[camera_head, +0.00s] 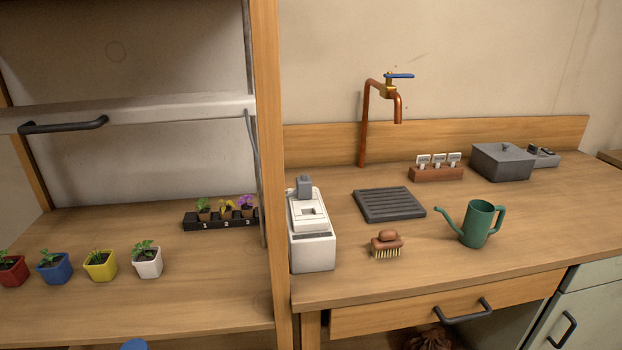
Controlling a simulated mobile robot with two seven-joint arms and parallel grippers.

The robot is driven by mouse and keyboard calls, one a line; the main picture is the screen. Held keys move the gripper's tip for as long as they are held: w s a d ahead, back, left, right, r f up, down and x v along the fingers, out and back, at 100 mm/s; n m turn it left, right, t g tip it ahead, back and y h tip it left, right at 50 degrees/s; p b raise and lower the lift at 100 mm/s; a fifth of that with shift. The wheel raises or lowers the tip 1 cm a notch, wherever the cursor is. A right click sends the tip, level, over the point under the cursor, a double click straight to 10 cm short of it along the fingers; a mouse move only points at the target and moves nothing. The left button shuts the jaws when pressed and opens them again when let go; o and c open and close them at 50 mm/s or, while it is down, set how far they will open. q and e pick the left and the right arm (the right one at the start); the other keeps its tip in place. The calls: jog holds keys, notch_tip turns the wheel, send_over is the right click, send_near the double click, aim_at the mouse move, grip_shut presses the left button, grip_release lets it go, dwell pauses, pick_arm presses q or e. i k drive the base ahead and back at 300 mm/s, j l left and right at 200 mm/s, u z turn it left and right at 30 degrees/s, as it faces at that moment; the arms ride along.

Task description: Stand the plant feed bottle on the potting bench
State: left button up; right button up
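No object is plainly recognisable as the plant feed bottle. A blue rounded top (134,344) shows at the bottom edge, below the left worktop's front, and the rest of it is cut off. A white boxy device (312,252) with a grey top piece stands at the left end of the right worktop; I cannot tell what it is. The wooden right worktop (340,280) and left worktop (200,305) are both in view, and I cannot tell which is the potting bench. Neither gripper is in view.
Several potted seedlings (147,262) line the left worktop, with a numbered black tray (222,222) behind. A wooden post (272,150) divides the worktops. On the right are a brush (386,244), grey drain grate (389,204), copper tap (366,125), green watering can (477,225) and grey box (502,162).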

aim_at(591, 216)
jog(key=l, duration=0.6)
jog(key=i+l+z, duration=0.1)
jog(key=l, duration=1.05)
jog(key=i+l+z, duration=0.1)
jog(key=l, duration=0.45)
jog(key=i+l, duration=0.1)
jog(key=l, duration=0.5)
jog(key=l+z, duration=0.1)
jog(key=l, duration=0.45)
jog(key=i+l+z, duration=0.1)
jog(key=l, duration=0.45)
jog(key=i, duration=0.05)
